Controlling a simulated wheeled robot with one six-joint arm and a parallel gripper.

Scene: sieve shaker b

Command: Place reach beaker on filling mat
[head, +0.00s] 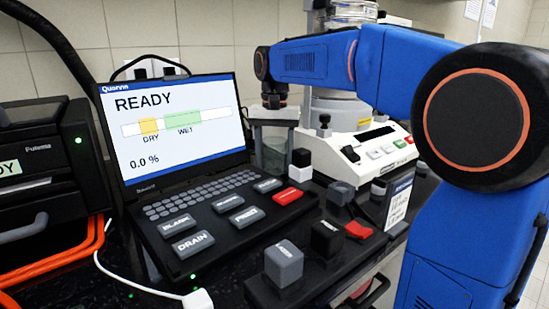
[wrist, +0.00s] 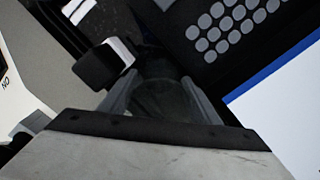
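A clear glass beaker (head: 273,157) stands behind the right edge of the laptop in the head view. My gripper (head: 273,148) points down over it, with one finger on each side. In the wrist view the dark, see-through beaker (wrist: 160,98) lies between the two grey fingers of my gripper (wrist: 160,90). The glass fills most of the gap, but I cannot tell whether the fingers press on it. The beaker's base is hidden by the laptop and keys. I cannot make out a filling mat in either view.
A laptop (head: 185,125) reading READY stands left of the beaker. A black-and-white block (head: 300,165) is close to its right, also in the wrist view (wrist: 104,64). A white shaker (head: 355,150) stands further right. Large knobs (head: 284,263) crowd the front.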

